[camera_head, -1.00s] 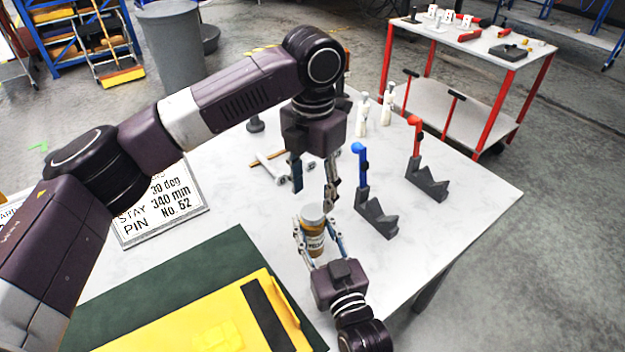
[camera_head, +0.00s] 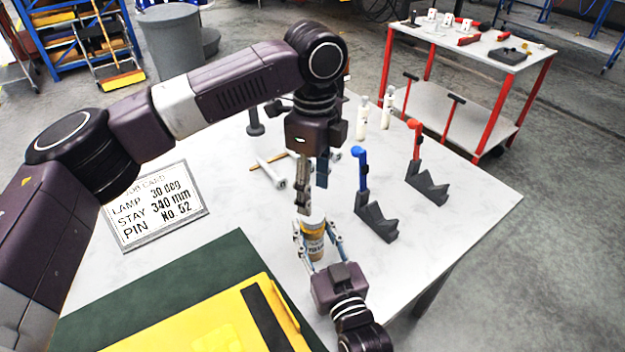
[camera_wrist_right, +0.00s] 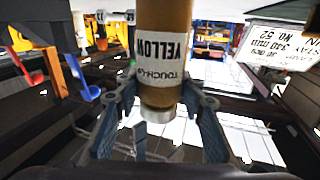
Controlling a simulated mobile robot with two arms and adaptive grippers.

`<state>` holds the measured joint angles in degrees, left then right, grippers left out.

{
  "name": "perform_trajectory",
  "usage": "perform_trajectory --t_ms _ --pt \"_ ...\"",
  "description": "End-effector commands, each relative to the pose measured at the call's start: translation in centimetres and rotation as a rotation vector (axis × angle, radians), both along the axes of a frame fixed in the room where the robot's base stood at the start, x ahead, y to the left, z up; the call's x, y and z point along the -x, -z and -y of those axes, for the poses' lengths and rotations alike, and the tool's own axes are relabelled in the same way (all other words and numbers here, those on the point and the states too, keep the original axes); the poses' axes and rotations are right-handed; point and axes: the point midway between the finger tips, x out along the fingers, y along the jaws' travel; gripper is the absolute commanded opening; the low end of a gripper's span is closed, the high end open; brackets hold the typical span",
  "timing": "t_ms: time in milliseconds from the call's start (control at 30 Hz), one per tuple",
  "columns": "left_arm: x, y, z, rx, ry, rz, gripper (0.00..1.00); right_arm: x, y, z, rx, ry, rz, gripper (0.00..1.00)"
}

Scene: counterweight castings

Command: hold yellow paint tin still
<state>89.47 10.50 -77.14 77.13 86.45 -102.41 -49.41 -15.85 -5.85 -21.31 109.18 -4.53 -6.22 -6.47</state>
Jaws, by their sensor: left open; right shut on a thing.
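The yellow paint tin (camera_head: 314,243) is an ochre cylinder with a pale label and a greyish top, standing upright near the front of the white table. My right gripper (camera_head: 316,231) is shut on it, one finger on each side. In the right wrist view the tin (camera_wrist_right: 162,45) appears upside down between the fingers (camera_wrist_right: 160,108), its label reading "YELLOW" and "TOUCH-UP". My left gripper (camera_head: 313,199) is open, pointing down just above the tin's top and partly overlapping it. I cannot tell whether it touches the tin.
A blue-topped clamp stand (camera_head: 374,218) and a red-topped one (camera_head: 427,182) stand to the right. A job card (camera_head: 158,205) lies to the left. A yellow case (camera_head: 205,325) on a green mat (camera_head: 215,258) fills the front left. White bottles (camera_head: 362,118) stand behind.

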Motion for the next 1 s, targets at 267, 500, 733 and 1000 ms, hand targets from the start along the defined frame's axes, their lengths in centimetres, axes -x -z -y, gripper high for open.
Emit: perform_trajectory --t_ms 267,500,733,1000 --pt "0.0 -0.4 0.0 0.0 -0.514 0.003 0.49 0.0 0.1 0.0 0.001 0.0 -0.002 0.0" --pt "0.0 -0.7 -0.1 0.001 -0.96 0.004 0.49 0.0 0.1 0.0 0.001 0.0 -0.002 0.0" --pt "0.0 -1.0 -0.1 0.002 -1.387 0.004 0.49 0.0 0.1 0.0 0.001 0.0 -0.002 0.0" --pt "0.0 -1.3 -0.1 0.003 -1.891 0.003 0.49 0.0 0.1 0.0 0.001 0.0 -0.002 0.0"
